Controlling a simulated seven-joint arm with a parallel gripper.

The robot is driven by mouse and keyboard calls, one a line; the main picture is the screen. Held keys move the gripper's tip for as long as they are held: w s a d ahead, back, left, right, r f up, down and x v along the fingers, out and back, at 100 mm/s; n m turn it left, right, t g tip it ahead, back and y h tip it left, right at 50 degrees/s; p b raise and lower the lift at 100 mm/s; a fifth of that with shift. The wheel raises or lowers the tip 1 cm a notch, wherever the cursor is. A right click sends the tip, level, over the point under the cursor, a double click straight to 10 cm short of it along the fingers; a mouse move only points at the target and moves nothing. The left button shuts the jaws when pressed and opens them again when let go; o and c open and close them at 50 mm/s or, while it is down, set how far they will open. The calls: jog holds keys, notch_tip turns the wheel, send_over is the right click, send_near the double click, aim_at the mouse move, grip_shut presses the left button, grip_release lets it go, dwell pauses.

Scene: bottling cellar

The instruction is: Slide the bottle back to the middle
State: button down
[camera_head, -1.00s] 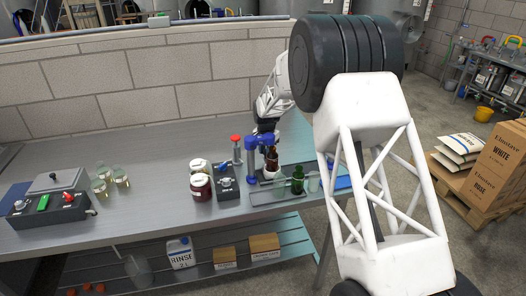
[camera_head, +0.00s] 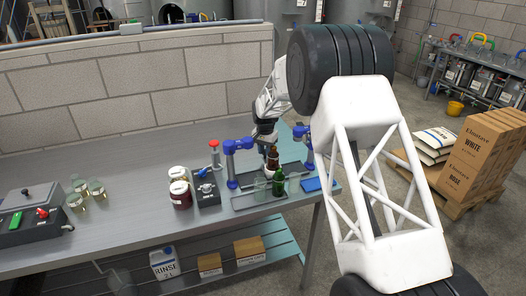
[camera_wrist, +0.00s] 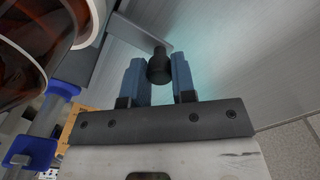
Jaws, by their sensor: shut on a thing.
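My gripper (camera_head: 266,141) is just behind and left of the bottle, low over the bench. In the wrist view my gripper (camera_wrist: 159,78) has its two blue-grey fingers around a dark round knob (camera_wrist: 158,62) on a grey bar. Large amber glass shapes (camera_wrist: 25,65) fill the upper left there, beside the fingers and not between them. The knob is hidden in the head view.
A green bottle (camera_head: 278,183) and clear glass (camera_head: 261,188) stand on a dark tray (camera_head: 245,203) in front. A control box (camera_head: 207,192), red-topped post (camera_head: 214,153) and dark red jar (camera_head: 180,193) stand left.

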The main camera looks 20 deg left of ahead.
jog(key=c, duration=0.9)
grip_release()
jog(key=shift+r, duration=0.1)
jog(key=shift+r, duration=3.85)
